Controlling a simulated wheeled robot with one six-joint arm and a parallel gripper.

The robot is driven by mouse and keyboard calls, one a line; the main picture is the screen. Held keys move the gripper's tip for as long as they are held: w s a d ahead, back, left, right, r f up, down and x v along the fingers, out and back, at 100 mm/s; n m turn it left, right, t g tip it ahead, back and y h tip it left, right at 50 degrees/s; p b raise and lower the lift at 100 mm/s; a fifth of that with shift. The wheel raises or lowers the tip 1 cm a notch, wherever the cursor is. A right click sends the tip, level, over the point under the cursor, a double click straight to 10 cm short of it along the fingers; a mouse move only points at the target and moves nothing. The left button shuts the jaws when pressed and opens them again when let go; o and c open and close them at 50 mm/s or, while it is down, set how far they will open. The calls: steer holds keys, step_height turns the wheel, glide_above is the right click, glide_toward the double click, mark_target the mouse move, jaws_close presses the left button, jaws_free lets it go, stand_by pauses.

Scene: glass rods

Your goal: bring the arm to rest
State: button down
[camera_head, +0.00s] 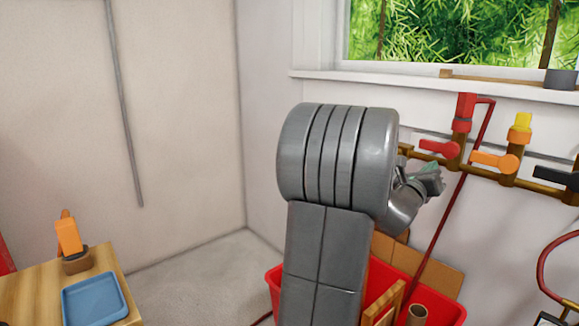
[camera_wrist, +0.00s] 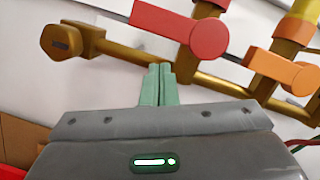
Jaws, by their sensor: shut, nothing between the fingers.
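My gripper (camera_wrist: 158,85) shows in the wrist view with its two green fingers together and nothing between them. It also shows small in the head view (camera_head: 434,170), to the right of my raised grey arm, which hides part of it. In the wrist view the fingertips are in front of a brass pipe (camera_wrist: 205,80), below a red valve handle (camera_wrist: 180,30). I cannot tell whether they touch the pipe.
Brass pipework with a red handle (camera_head: 438,148) and an orange handle (camera_head: 494,161) runs along the right wall. A red bin (camera_head: 445,313) with cardboard stands below. A wooden table (camera_head: 40,300) with a blue tray (camera_head: 95,298) is at left. A window sill (camera_head: 420,78) is above.

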steer(key=s+a+f, duration=0.2)
steer(key=s+f, duration=0.2)
steer(key=shift+s+f, duration=0.15)
steer(key=shift+f, duration=0.05)
stand_by(0.4)
